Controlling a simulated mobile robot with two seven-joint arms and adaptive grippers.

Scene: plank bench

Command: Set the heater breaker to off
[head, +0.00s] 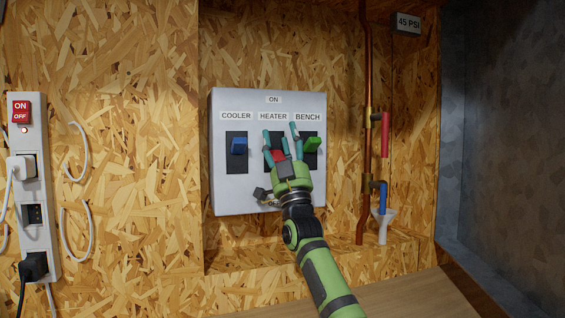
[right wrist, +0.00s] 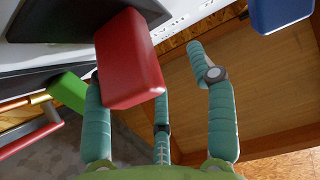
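The grey breaker panel (head: 225,190) hangs on the board wall, with a blue COOLER handle (head: 239,146), a red HEATER handle (head: 278,156) and a green BENCH handle (head: 312,145). ON is printed at the top; the lower label is mostly hidden. The red handle shows lower than the other two and is partly covered by my right gripper (head: 281,135). In the right wrist view the red handle (right wrist: 129,60) is close, with open fingers around it. It overlaps one finger; I cannot tell whether they touch. My left gripper is out of view.
A copper pipe (head: 366,80) with a red valve lever (head: 385,135) and a blue one (head: 378,195) stands right of the panel, above a white funnel (head: 383,225). A power strip (head: 40,245) with plugs is at the left. A ledge (head: 235,260) runs below the panel.

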